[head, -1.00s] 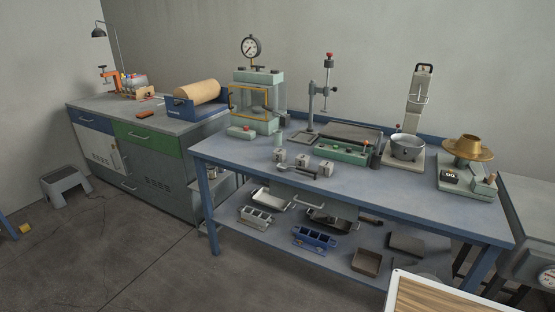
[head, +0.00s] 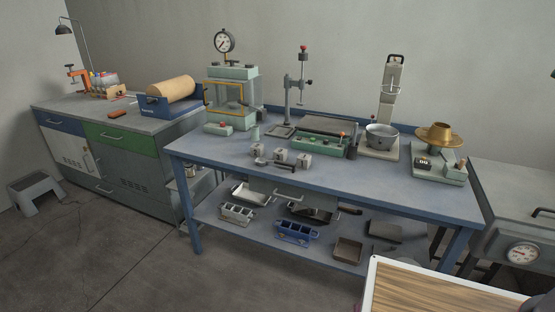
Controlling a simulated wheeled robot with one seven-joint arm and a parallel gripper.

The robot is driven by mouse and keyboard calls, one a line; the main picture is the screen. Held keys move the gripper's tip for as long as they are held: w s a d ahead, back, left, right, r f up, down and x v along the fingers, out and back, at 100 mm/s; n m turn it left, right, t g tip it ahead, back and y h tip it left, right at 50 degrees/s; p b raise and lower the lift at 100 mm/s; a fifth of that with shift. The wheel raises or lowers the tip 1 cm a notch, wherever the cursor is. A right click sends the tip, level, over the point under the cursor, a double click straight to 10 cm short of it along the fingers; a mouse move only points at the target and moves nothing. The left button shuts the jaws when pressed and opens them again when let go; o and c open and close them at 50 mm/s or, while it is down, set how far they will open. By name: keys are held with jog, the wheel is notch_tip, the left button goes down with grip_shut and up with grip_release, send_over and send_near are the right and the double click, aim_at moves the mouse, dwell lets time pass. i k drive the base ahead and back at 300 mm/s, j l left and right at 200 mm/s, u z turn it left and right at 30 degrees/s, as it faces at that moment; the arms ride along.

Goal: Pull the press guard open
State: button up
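The press (head: 232,72) is a pale green machine with clear side panels. It stands at the back left of the blue bench, with a round dial gauge (head: 224,41) on top. Its guard (head: 226,97) is a clear panel in an orange-yellow frame across the front. The guard looks shut, though it is small in the picture. A pale green block with a red button (head: 223,126) sits at the press's front foot. My gripper is not in view.
The blue bench (head: 350,184) holds several small metal blocks, a green-based tool (head: 308,144), a drill-like stand (head: 291,95), a pot (head: 382,136) and a brass-topped scale (head: 438,134). A cabinet (head: 130,150) adjoins at left. A wood-topped surface (head: 440,293) fills the lower right. Floor is clear in front.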

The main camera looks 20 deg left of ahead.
aim_at(221, 99)
jog(key=u, duration=1.45)
jog(key=i+j, duration=0.25)
jog(key=i, duration=0.2)
jog(key=i+j+u, duration=0.15)
jog(key=i, duration=0.3)
jog(key=i+j, duration=0.3)
jog(key=i, duration=0.2)
jog(key=i+j+u, duration=0.15)
jog(key=i, duration=0.3)
